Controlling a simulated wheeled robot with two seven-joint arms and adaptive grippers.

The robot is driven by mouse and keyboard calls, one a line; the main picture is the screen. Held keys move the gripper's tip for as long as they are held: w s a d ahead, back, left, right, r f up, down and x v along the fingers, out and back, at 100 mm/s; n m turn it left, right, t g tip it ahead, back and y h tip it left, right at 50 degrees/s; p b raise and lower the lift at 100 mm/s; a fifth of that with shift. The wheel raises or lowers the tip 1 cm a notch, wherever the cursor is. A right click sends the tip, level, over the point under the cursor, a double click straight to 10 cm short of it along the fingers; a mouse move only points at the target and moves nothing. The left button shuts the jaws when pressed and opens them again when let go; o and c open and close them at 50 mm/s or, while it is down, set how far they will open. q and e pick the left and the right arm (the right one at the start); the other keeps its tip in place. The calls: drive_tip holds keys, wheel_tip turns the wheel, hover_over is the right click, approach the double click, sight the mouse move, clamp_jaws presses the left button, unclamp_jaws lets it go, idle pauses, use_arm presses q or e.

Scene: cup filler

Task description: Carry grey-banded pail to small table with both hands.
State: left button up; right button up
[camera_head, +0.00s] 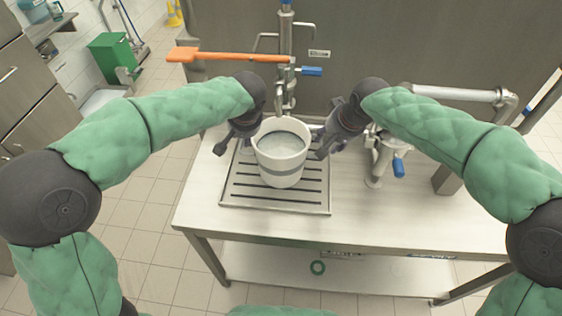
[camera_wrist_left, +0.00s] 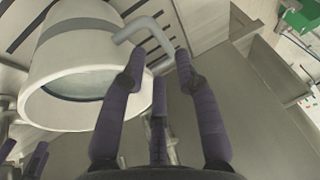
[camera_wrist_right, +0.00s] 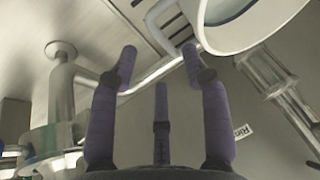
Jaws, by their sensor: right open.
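The white pail (camera_head: 281,158) with a grey band stands upright on the slotted drain grate (camera_head: 233,190) of a steel bench, with pale liquid inside. My left gripper (camera_head: 238,137) is at its left side, fingers apart. In the left wrist view the pail (camera_wrist_left: 75,60) fills the upper left, and a bent grey handle (camera_wrist_left: 138,27) reaches between the open fingertips (camera_wrist_left: 158,60). My right gripper (camera_head: 328,143) is open at the pail's right side. In the right wrist view, a grey handle (camera_wrist_right: 160,17) lies just beyond the fingertips (camera_wrist_right: 158,50), beside the pail (camera_wrist_right: 235,30). I cannot make out the small table.
A steel tap column (camera_head: 285,60) rises behind the pail. An orange paddle (camera_head: 225,56) lies across the back. A pipe with a blue-handled valve (camera_head: 398,166) stands right of the grate. The bench top (camera_head: 400,220) at front right is clear. A green bin (camera_head: 112,58) stands far left.

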sight(242, 141)
use_arm(q)
drive_tip(key=x, duration=0.7)
drive_tip(key=shift+w, duration=0.1)
use_arm(e)
drive_tip(key=x, duration=0.7)
drive_tip(key=shift+w, duration=0.1)
use_arm(q)
drive_tip(key=c, duration=0.6)
use_arm(e)
drive_tip(key=c, duration=0.6)
use_arm(q)
clamp_jaws()
use_arm(e)
clamp_jaws()
use_arm(q)
drive_tip(key=shift+r, duration=0.15)
use_arm(e)
drive_tip(key=shift+r, duration=0.15)
